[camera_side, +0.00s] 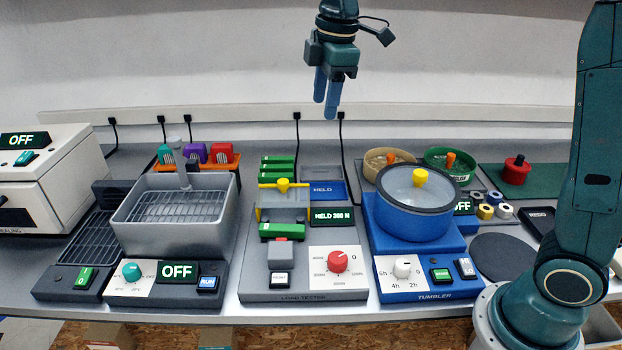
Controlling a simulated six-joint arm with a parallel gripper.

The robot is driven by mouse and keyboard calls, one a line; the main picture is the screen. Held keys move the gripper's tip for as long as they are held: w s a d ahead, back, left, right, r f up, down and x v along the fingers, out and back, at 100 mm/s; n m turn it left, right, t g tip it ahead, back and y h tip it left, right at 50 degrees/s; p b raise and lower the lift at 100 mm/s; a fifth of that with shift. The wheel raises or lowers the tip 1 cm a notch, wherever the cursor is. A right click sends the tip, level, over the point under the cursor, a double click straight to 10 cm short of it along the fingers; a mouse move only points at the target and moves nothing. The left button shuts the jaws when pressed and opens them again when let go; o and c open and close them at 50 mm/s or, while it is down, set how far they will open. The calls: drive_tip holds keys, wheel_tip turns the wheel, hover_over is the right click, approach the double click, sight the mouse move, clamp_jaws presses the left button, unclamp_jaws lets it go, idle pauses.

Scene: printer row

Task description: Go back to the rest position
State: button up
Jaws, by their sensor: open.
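My gripper (326,108) hangs high above the back of the bench, in the upper middle of the side view. Its two blue fingers point down and nothing is between them. The fingers show nearly edge-on with a gap between the tips. It is clear of everything on the bench.
A grey basin with a wire rack (175,237) stands at the left, its display reading OFF. A white oven (40,185) is at the far left. Open air surrounds the gripper.

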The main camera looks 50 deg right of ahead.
drive_tip(key=s+d+f+m+t, duration=0.1)
drive_tip(key=s+m, duration=0.5)
drive_tip(key=s, duration=0.7)
drive_tip(key=s+d+f+m+t, duration=0.1)
drive_tip(key=s+m, duration=0.5)
drive_tip(key=s, duration=0.7)
wheel_tip(320, 180, down, 2)
drive_tip(key=shift+f+t, duration=0.25)
drive_tip(key=shift+t, duration=0.65)
